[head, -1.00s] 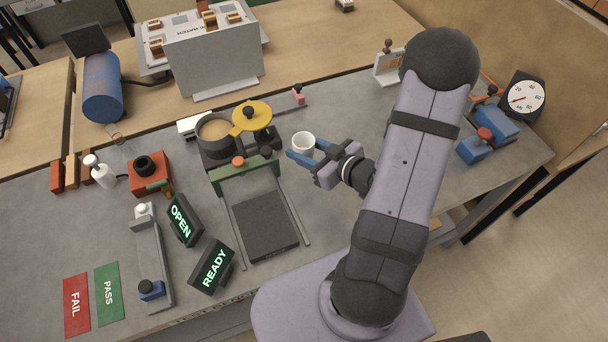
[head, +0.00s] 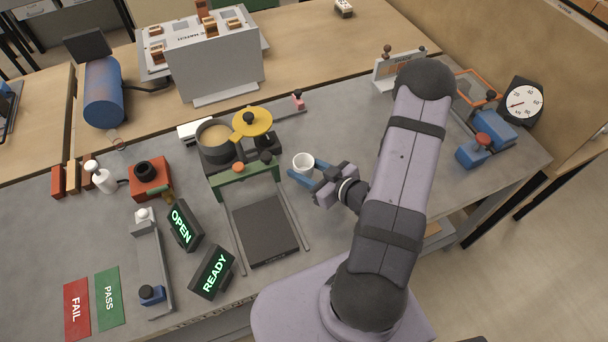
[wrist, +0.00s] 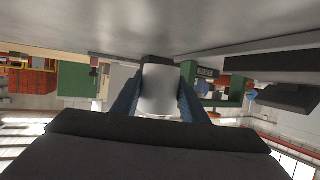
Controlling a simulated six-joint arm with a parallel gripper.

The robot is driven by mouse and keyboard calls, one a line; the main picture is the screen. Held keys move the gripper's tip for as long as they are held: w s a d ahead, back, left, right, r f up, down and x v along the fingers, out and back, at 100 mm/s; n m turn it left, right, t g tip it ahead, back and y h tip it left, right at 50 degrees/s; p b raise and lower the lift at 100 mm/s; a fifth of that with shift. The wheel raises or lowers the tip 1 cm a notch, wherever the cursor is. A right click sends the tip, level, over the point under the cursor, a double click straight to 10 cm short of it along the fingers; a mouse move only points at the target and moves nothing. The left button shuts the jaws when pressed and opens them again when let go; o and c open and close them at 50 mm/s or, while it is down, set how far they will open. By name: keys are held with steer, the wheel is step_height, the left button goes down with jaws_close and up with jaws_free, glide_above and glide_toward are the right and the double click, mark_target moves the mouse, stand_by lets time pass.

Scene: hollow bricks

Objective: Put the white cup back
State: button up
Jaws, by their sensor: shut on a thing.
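The white cup (head: 303,163) is upright between the blue fingers of my gripper (head: 304,173), just right of the green frame in the head view. My gripper is shut on the cup. In the wrist view the cup (wrist: 159,92) fills the space between the two fingers, with a finger against each side. Whether the cup's base touches the grey bench top cannot be told.
A pot (head: 214,136) and a yellow lid (head: 252,121) are to the upper left of the cup. A green frame (head: 246,178) with a dark plate (head: 265,231) stands left. A dial (head: 523,101) and blue blocks (head: 487,143) are at right.

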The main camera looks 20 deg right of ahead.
steer(key=shift+f, duration=1.7)
steer(key=shift+f, duration=0.2)
steer(key=o, duration=1.1)
steer(key=shift+r, duration=0.15)
steer(key=shift+r+p, duration=0.15)
steer(key=shift+p, duration=0.15)
steer(key=shift+s+d, duration=0.2)
steer(key=shift+s, duration=0.05)
steer(key=b+v, duration=0.3)
steer(key=v, duration=0.8)
steer(key=shift+s, duration=0.2)
